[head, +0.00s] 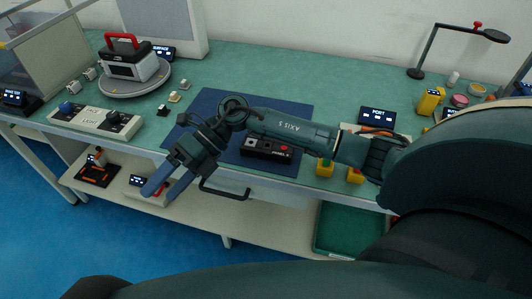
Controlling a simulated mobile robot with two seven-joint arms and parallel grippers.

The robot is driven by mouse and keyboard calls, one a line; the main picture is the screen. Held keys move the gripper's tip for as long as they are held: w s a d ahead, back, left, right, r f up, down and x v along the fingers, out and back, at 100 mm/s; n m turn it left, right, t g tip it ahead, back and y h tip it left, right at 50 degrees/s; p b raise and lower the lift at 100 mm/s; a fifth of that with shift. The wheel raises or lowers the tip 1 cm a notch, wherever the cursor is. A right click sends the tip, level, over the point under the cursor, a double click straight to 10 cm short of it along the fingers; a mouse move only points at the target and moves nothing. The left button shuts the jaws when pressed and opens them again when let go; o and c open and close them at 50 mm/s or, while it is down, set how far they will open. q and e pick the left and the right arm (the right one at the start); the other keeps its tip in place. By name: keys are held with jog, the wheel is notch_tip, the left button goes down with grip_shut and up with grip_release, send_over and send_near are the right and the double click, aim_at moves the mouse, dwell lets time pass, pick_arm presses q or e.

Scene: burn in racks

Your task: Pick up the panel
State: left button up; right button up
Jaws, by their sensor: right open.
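I cannot tell for certain which thing is the panel. A white and grey panel-like box with a blue knob and a dark knob (96,120) lies at the front left of the bench. A black device with a red button (268,149) sits on a dark blue mat (210,102), partly hidden behind my right arm. My right gripper (158,189) is open and empty. It points down and left, just past the bench's front edge, right of the knob box and apart from it. My left gripper is not in view.
A white unit with a red handle (128,64) stands on a round grey turntable (136,88). Small keycap-like blocks (174,97) lie near it. A drawer handle (224,192) juts from the bench front. A green tray (350,228) sits on the lower shelf. A lamp (428,50) stands back right.

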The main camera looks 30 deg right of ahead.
jog(key=w+d+r+h+b, duration=0.1)
jog(key=w+d+h, duration=0.3)
jog(key=d, duration=0.5)
jog(key=w+d+r+t+h, duration=0.1)
jog(key=d+h, duration=0.4)
jog(key=d, duration=0.4)
jog(key=w+d+r+h+b, duration=0.1)
jog(key=w+d+h, duration=0.3)
jog(key=d, duration=0.5)
send_over(267, 143)
jog(key=shift+h, duration=0.4)
notch_tip(267, 143, down, 7)
jog(key=shift+w+r+p, duration=0.1)
jog(key=shift+r+p, duration=0.05)
jog(key=shift+p, duration=0.3)
jog(key=shift+s+a+f+p, duration=0.1)
jog(key=shift+s+f+p, duration=0.05)
jog(key=shift+f, duration=0.8)
jog(key=shift+s+a+f+p, duration=0.1)
jog(key=shift+f+p, duration=0.05)
jog(key=shift+f, duration=0.75)
jog(key=shift+s+a+f+p, duration=0.1)
jog(key=shift+s+f+p, duration=0.05)
jog(key=shift+f, duration=0.8)
jog(key=c, duration=1.2)
